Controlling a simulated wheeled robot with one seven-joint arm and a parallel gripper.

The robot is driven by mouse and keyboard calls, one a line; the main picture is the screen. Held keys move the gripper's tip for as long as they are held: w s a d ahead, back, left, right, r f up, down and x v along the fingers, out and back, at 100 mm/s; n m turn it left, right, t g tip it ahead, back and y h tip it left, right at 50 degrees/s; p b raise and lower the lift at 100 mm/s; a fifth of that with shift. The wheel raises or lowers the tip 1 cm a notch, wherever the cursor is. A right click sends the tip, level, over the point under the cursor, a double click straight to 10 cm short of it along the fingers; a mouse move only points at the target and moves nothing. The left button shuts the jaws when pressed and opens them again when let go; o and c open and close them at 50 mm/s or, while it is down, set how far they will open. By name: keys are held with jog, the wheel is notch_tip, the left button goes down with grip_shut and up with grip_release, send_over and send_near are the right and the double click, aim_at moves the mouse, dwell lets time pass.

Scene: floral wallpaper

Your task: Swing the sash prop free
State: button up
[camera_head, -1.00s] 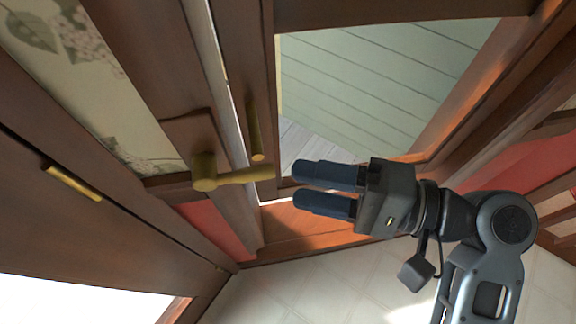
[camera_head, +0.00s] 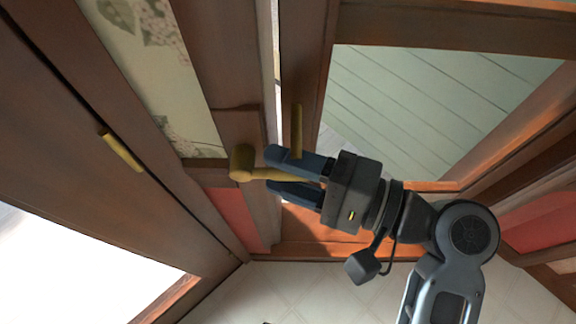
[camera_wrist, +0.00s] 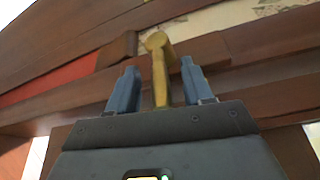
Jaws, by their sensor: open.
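The sash prop looks to be the brass lever with a round knob end (camera_head: 242,163), mounted on a wooden block on the frame. It also shows in the wrist view (camera_wrist: 160,68), standing between the two fingers. My gripper (camera_head: 276,172) is open, its blue fingers on either side of the lever's bar. In the wrist view my gripper (camera_wrist: 158,90) has gaps on both sides of the bar. The bar's far end is hidden by my fingers and the gripper body.
A slim brass handle (camera_head: 297,131) is on the window sash (camera_head: 318,60) just above my fingers. Another brass handle (camera_head: 121,152) is on the wooden panel at left. Pale floor tiles (camera_head: 250,290) lie below. Red panels (camera_head: 238,216) flank the frame.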

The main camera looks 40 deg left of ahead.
grip_shut()
dwell(0.3)
